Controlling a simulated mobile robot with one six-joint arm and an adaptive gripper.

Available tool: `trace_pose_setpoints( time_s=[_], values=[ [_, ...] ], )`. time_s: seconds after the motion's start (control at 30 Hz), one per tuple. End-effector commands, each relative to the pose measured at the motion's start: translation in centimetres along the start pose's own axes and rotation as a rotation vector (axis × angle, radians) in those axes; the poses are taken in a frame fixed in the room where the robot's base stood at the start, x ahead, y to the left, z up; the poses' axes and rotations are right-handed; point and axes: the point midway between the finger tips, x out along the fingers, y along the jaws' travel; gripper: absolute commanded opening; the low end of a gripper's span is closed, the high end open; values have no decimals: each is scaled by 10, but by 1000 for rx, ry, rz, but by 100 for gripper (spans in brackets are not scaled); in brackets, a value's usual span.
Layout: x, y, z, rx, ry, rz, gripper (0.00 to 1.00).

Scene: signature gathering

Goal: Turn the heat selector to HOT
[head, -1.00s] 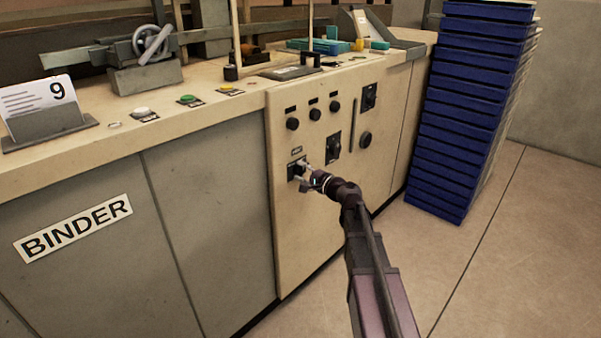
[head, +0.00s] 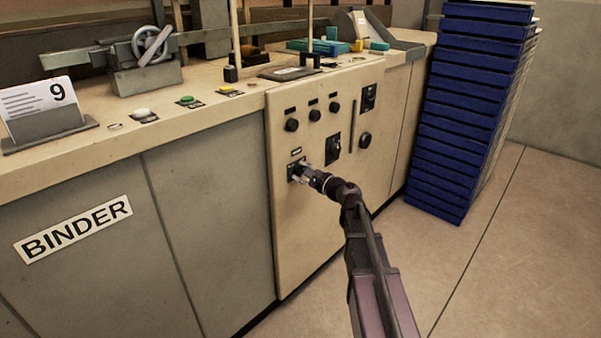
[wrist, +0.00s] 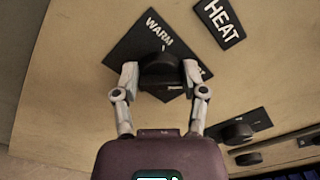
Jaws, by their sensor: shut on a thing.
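The heat selector is a dark knob (wrist: 158,70) on a black square plate (wrist: 137,48), under a black HEAT label (wrist: 219,22) in the wrist view. WARM is readable on the plate above the knob. Other markings are partly hidden by the fingers, and I cannot tell where the knob points. My gripper (wrist: 161,75) is shut on the knob, one finger on each side. The view is rolled, so the label and plate look tilted. In the head view my gripper (head: 304,173) is at the selector plate (head: 292,171) on the cream panel.
The cream panel (head: 290,240) carries other controls: several round knobs (head: 315,115), a switch (head: 333,148) to the right and a larger knob (head: 365,140). Blue stacked trays (head: 465,130) stand to the right. The floor (head: 510,240) in front is clear.

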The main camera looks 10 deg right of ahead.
Motion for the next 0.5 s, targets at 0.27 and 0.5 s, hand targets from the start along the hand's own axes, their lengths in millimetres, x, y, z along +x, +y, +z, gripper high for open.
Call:
trace_pose_setpoints(
  time_s=[0.27, 0.5],
  values=[
    [1, 0, 0, 0, -1, 1, 79],
    [0, 0, 0, -1, 0, 1, 90]
  ],
)
